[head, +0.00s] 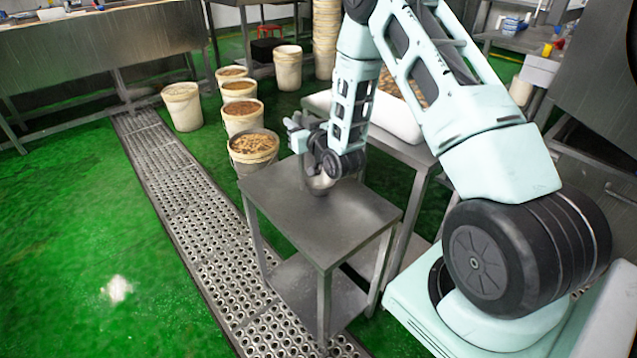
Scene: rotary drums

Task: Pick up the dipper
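A small steel-grey round cup (321,184), which looks like the dipper, is at the far part of the small metal table (335,225). Its upper part and any handle are mostly hidden behind my gripper and wrist. My gripper (303,138) is just above and to the left of the cup, over the table's far edge. It is small and dark in this view. I cannot tell whether the fingers are open or shut, or whether they touch the dipper.
Several buckets (181,107) with contents stand on the green floor behind the table. A white tub (395,117) on another metal table is close behind my forearm. A drain grate (190,195) runs along the left. The small table's near top is clear.

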